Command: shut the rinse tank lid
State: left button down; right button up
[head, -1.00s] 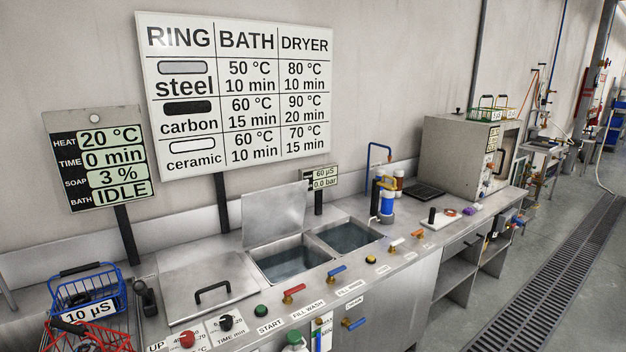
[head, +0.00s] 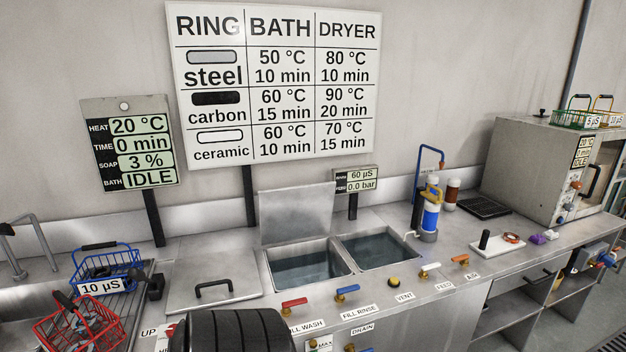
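A plain metal lid (head: 296,214) stands upright, open, at the back of the left of two open tanks. That left tank (head: 308,268) and the right tank (head: 378,250) both hold water. The frames do not show plainly which one is the rinse tank; labels reading FILL WASH and FILL RINSE (head: 360,311) are on the front ledge. A closed flat lid (head: 190,272) with a black handle lies to the left of the tanks. Neither gripper is in view; a dark ribbed part of my arm shows at the bottom edge.
Red (head: 294,303) and blue (head: 347,289) valve levers stand on the ledge before the tanks. A blue and white filter (head: 431,212) stands right of the tanks. A blue basket (head: 106,264) and a red basket (head: 80,322) are at left. A dryer box (head: 530,165) is at right.

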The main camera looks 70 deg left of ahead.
aim_at(303, 211)
jog(key=u, duration=0.45)
jog(key=i, duration=0.7)
jog(key=u, duration=0.7)
